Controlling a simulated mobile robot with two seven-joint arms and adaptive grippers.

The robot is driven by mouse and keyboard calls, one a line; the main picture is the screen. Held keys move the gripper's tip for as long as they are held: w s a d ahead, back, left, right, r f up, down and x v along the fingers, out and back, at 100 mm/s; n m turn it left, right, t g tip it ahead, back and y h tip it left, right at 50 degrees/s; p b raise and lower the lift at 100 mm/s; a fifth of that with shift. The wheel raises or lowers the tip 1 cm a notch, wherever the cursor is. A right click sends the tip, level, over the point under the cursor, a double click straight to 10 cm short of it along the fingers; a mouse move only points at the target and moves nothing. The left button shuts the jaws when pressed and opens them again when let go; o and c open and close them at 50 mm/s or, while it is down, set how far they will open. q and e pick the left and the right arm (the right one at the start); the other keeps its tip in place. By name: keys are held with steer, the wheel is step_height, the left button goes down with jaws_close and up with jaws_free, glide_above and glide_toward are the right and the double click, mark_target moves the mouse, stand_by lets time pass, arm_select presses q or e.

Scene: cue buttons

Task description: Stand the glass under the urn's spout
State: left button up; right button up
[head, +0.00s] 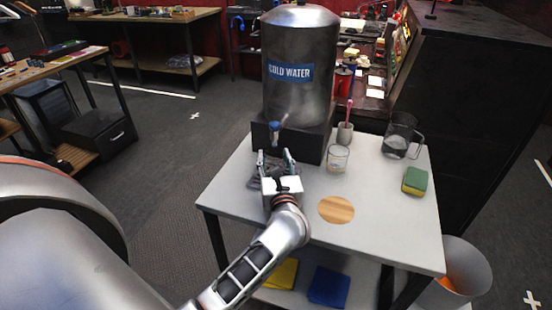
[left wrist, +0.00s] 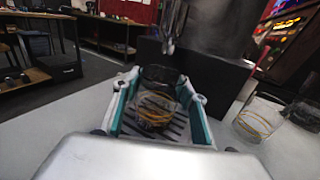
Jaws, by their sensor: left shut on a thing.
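The steel urn (head: 300,65) has a blue "COLD WATER" label and stands on a black block (head: 304,139) at the table's back. Its spout (head: 277,128) points down at the front; it also shows in the left wrist view (left wrist: 171,28). My left gripper (head: 275,160) is just in front of the spout, shut on a clear glass with gold bands (left wrist: 155,103). The held glass is upright between the fingers, over the dark slatted drip tray (head: 260,178). I cannot tell whether it touches the tray. The gripper hides most of it in the head view. My right gripper is out of view.
A second gold-banded glass (head: 338,159) stands right of the block. Behind it is a cup with a red-handled item (head: 345,132). A glass jug (head: 398,138) and a sponge (head: 415,181) are farther right. A round wooden coaster (head: 336,210) lies on the white tabletop (head: 385,235), whose front is clear.

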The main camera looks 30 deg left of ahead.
arm_select(q)
steer(key=o, duration=1.4)
steer(key=shift+f, duration=0.1)
steer(key=shift+c, duration=0.2)
steer(key=shift+d+r, duration=0.1)
steer(key=shift+r, duration=0.1)
steer(key=b+v, duration=0.1)
steer(key=v, duration=0.9)
steer(key=shift+s+d+f, duration=0.15)
steer(key=shift+s, duration=0.05)
steer(key=shift+s+d, duration=0.5)
steer(key=shift+s, duration=0.05)
